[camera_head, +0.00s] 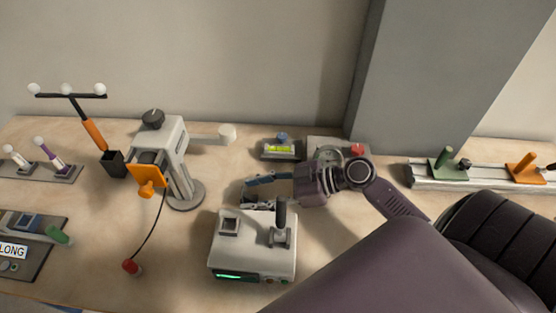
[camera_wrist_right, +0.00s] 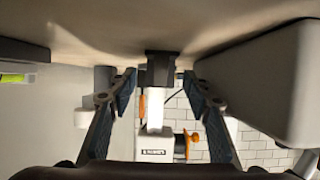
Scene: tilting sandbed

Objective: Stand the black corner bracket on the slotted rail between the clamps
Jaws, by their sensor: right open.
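A small black block, which looks like the corner bracket (camera_wrist_right: 160,70), stands on the table between the open fingers in the right wrist view. In the head view I cannot make it out clearly near the fingers. My right gripper (camera_head: 262,190) is open and low over the table, pointing left, behind the white box. Its two fingers (camera_wrist_right: 158,105) flank the block with a gap on each side. The slotted rail (camera_head: 485,184) lies at the far right, with a green clamp (camera_head: 443,163) and an orange clamp (camera_head: 525,168) on it. My left gripper is not in view.
A white box (camera_head: 253,253) with a lever stands right beside the gripper. A white stand (camera_head: 177,160) with an orange knob is to the left. A spirit level (camera_head: 281,149) and a grey device with a red knob (camera_head: 357,149) sit behind. A grey pillar (camera_head: 430,70) rises behind the rail.

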